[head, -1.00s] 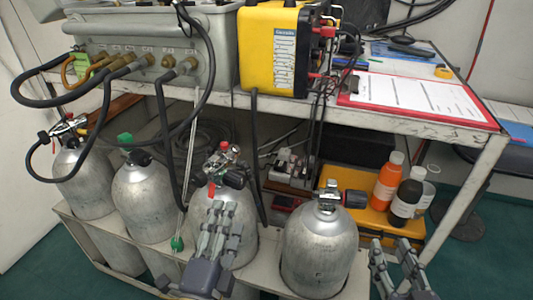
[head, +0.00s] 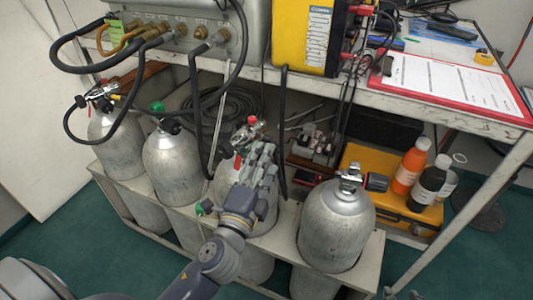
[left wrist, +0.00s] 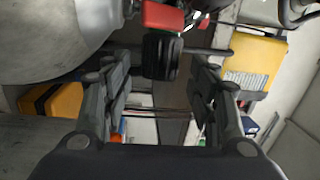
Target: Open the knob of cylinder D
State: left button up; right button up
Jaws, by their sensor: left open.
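Several grey cylinders stand in a row in the rack; I cannot read a letter on them, so which is D is unclear. The third cylinder (head: 229,178) from the left has a valve with a red cap (head: 251,120). My left gripper (head: 262,155) is in front of that valve and hides part of it. In the left wrist view, a black knob (left wrist: 162,56) lies between the open fingers (left wrist: 163,68), with no clear contact. The rightmost cylinder (head: 337,225) has a black knob (head: 376,182) on its right side. Only tips of my right gripper (head: 402,294) show at the bottom edge.
A grey panel (head: 180,15) with hoses and a yellow box (head: 302,35) stand on the table above. A hanging black hose (head: 283,130) is close to the left gripper. Bottles (head: 410,165) stand on a yellow case (head: 365,165) at right.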

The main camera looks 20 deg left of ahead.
pick_arm(q)
jog(key=shift+w+r, duration=0.1)
jog(key=shift+w, duration=1)
pick_arm(e)
jog(key=shift+s+d+f+g, duration=0.15)
jog(key=shift+s+f+g, duration=0.15)
jog(key=shift+s, duration=0.15)
pick_arm(q)
jog(key=shift+c, duration=0.4)
jog(key=c, duration=1)
